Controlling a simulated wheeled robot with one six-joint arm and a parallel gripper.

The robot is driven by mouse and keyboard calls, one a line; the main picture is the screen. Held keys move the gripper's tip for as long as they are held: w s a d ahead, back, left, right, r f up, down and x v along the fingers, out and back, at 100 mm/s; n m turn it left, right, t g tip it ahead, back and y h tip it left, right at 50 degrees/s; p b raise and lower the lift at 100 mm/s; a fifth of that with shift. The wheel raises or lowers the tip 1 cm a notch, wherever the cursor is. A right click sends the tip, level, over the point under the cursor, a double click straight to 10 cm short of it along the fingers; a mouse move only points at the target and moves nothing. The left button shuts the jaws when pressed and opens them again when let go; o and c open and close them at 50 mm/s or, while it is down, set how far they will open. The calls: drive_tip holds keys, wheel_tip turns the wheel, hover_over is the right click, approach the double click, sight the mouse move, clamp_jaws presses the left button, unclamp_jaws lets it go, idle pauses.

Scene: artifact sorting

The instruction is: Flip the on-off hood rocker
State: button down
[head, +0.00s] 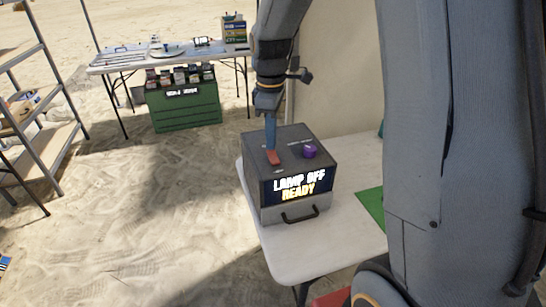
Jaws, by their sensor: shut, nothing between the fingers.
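A dark box (258,186) with a light grey lower front stands on a white table. On its top is a red rocker switch (273,158), at the left, and a purple knob (309,152), at the right. Its front display (299,187) reads "LAMP OFF READY". My gripper (271,145) points down with its blue fingers shut and empty. The fingertips are right at the far end of the red rocker; I cannot tell whether they touch it. The fingers hide part of the box top behind them.
The white table (292,258) has a green mat (371,205) at the right. A dark handle (300,215) sticks out from the box front. Farther back are another table (135,62), a green crate (185,108) and a metal shelf (50,130) on sandy ground.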

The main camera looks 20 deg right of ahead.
sight(271, 152)
drive_tip(key=shift+f, duration=0.8)
idle(0.4)
wheel_tip(271, 152, up, 7)
drive_tip(key=p, duration=0.5)
idle(0.4)
drive_tip(key=shift+s, duration=0.1)
drive_tip(key=s+f+m+b, duration=0.1)
drive_tip(key=s+f+m, duration=0.1)
drive_tip(key=s+m, duration=0.4)
drive_tip(key=s+f+m+t+b, duration=0.1)
drive_tip(key=s+f+m, duration=0.2)
drive_tip(key=s, duration=0.9)
drive_tip(key=m, duration=0.3)
drive_tip(key=shift+f, duration=0.3)
